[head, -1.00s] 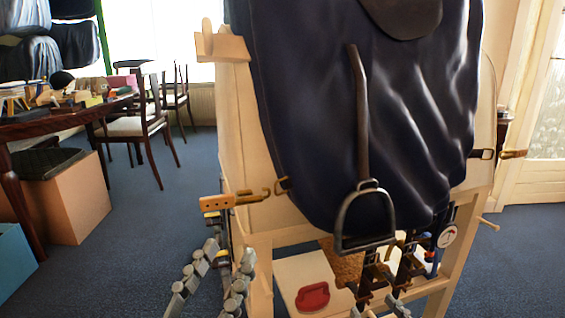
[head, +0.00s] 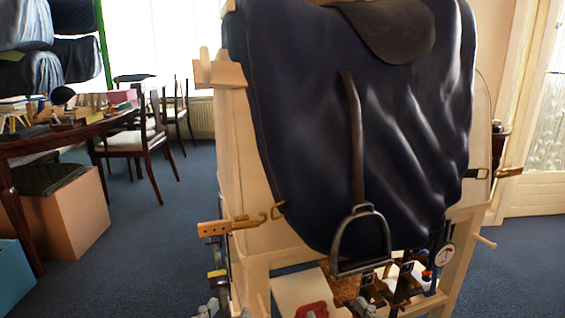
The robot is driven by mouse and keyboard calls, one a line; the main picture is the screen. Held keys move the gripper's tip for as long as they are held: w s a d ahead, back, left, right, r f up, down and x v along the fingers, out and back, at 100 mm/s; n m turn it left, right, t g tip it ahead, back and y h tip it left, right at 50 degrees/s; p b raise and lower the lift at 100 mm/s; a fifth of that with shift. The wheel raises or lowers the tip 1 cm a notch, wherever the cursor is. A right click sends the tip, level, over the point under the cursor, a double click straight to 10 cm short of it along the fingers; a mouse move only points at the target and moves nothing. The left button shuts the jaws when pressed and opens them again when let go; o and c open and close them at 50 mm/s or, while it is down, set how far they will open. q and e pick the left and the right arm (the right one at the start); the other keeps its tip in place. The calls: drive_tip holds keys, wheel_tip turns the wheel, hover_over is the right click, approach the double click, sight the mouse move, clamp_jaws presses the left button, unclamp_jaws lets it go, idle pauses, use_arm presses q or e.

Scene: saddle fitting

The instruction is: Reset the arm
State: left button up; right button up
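A dark blue cloth (head: 290,130) drapes over the wooden stand (head: 236,150), with a brown saddle piece (head: 385,30) on top. A metal stirrup (head: 362,240) hangs on a brown leather strap (head: 355,140) in front of the cloth.
A tan strap with a brass buckle (head: 215,229) sticks out at the stand's left; another (head: 508,172) is at its right. A red object (head: 312,309) and a round gauge (head: 444,254) are low in the stand. Boxes (head: 62,215), a table and chairs stand left. Blue floor is clear on the right.

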use_arm(q)
drive_tip(key=s+a+f+g+y+p, duration=0.1)
drive_tip(key=a+f+g+y+p, duration=0.2)
drive_tip(key=f, duration=0.5)
drive_tip(key=s+a+f+g+y+p, duration=0.1)
drive_tip(key=s+a+f+g+p, duration=0.1)
drive_tip(key=a+f+g, duration=0.45)
use_arm(e)
drive_tip(key=s+d+f+g+h, duration=0.15)
drive_tip(key=d+f+g, duration=0.25)
drive_tip(key=f, duration=0.4)
drive_tip(key=s+d+f+g+h, duration=0.1)
drive_tip(key=d+f+g+h, duration=0.25)
drive_tip(key=f, duration=0.45)
use_arm(q)
drive_tip(key=s+a+f+n+g+y+p, duration=0.2)
drive_tip(key=s+a+f+g+y+p, duration=0.1)
drive_tip(key=s+a+f, duration=0.5)
wheel_tip(320, 180, down, 3)
drive_tip(key=shift+s+a+r+g, duration=0.15)
drive_tip(key=shift+s+g, duration=0.6)
drive_tip(key=shift+s, duration=0.45)
use_arm(e)
drive_tip(key=s+d+f+m+g+h, duration=0.2)
drive_tip(key=s+d+f+g, duration=0.4)
drive_tip(key=s+d+f, duration=0.3)
drive_tip(key=shift+s+d+f, duration=0.15)
drive_tip(key=shift+s+d, duration=0.5)
drive_tip(key=shift+s, duration=0.3)
drive_tip(key=shift+g, duration=0.25)
